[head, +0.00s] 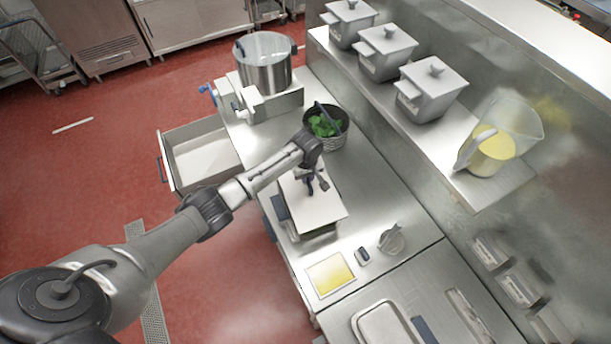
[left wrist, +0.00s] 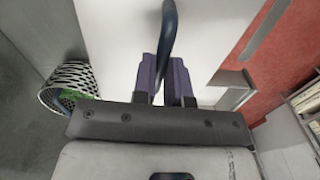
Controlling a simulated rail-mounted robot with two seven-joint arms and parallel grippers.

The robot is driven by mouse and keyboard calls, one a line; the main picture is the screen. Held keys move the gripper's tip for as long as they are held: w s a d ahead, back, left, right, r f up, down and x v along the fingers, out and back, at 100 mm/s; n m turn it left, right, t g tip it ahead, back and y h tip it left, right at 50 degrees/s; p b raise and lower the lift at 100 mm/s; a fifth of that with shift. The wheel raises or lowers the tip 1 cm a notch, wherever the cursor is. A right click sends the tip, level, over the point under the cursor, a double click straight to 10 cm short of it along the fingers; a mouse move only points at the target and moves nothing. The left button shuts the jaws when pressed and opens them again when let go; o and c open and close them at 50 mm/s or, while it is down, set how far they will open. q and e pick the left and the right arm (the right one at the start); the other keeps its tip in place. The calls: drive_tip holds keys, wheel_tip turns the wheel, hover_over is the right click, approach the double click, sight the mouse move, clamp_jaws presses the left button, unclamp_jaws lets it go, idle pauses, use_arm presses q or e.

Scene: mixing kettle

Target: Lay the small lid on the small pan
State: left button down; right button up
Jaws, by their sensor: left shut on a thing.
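My left gripper (head: 314,183) is shut on the dark blue looped handle of a flat, pale square lid (head: 323,208). In the left wrist view, the purple fingers (left wrist: 166,80) close on this handle (left wrist: 169,30), with the lid's white surface (left wrist: 205,35) behind it. A low metal body (head: 319,234), apparently the small pan, shows under the lid's near edge, mostly hidden. I cannot tell whether the lid touches it. My right gripper is not in view.
A basket of green leaves (head: 325,125) stands just behind the lid. A large pot (head: 265,65) is at the back, beside an open drawer (head: 202,158). A yellow square (head: 330,274), a small dark device (head: 362,256) and a metal tray (head: 385,328) lie nearer. Lidded containers (head: 430,90) line the shelf.

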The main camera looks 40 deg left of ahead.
use_arm(q)
drive_tip(key=shift+w+a+f+n, duration=0.15)
drive_tip(key=shift+a+f+n, duration=0.2)
drive_tip(key=shift+f, duration=0.15)
drive_tip(key=shift+f+b, duration=0.6)
drive_tip(key=shift+b, duration=0.3)
wheel_tip(320, 180, down, 4)
drive_tip(key=b, duration=0.5)
drive_tip(key=shift+f, duration=0.15)
drive_tip(key=shift+d, duration=0.1)
drive_tip(key=shift+f, duration=0.2)
drive_tip(key=shift+p, duration=0.35)
